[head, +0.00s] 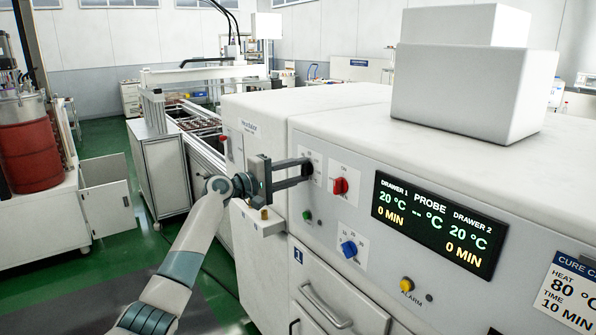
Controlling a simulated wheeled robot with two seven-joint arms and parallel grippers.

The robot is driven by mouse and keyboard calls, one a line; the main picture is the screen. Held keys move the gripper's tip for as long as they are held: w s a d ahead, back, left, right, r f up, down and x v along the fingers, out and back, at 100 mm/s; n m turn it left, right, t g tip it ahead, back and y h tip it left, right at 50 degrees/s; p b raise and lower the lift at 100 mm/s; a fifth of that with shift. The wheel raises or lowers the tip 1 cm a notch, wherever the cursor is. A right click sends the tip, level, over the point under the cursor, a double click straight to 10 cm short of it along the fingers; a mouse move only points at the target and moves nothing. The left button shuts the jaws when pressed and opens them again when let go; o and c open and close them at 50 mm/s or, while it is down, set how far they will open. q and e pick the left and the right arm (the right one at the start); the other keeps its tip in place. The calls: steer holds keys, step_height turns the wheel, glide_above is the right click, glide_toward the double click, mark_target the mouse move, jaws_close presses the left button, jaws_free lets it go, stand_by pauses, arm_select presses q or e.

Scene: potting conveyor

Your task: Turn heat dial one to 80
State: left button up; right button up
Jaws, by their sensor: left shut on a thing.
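My left gripper (301,172) reaches the front panel of the white curing machine (345,120) and is shut on a dark dial (308,167), largely hidden by the fingers. The dial's white scale plate (317,159) shows behind the fingertips, but its marks are too small to read. A red dial (340,186) sits just to the right on its own plate, apart from the gripper. A display (437,223) reads 20 °C and 0 MIN for drawer 1 and also for drawer 2. My right gripper is not in view.
A blue dial (349,249), a green button (307,215) and a yellow alarm button (407,284) are lower on the panel. A drawer handle (325,306) sticks out below. A card (572,290) reads heat 80 °C, time 10 min. White boxes (470,80) stand on top.

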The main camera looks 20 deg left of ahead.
arm_select(q)
steer(key=o, duration=1.1)
steer(key=shift+a, duration=0.1)
steer(key=b+v, duration=0.5)
steer(key=v, duration=1.2)
steer(key=shift+s+a+f+b, duration=0.1)
steer(key=shift+s+a+b, duration=0.05)
steer(key=shift+b, duration=0.2)
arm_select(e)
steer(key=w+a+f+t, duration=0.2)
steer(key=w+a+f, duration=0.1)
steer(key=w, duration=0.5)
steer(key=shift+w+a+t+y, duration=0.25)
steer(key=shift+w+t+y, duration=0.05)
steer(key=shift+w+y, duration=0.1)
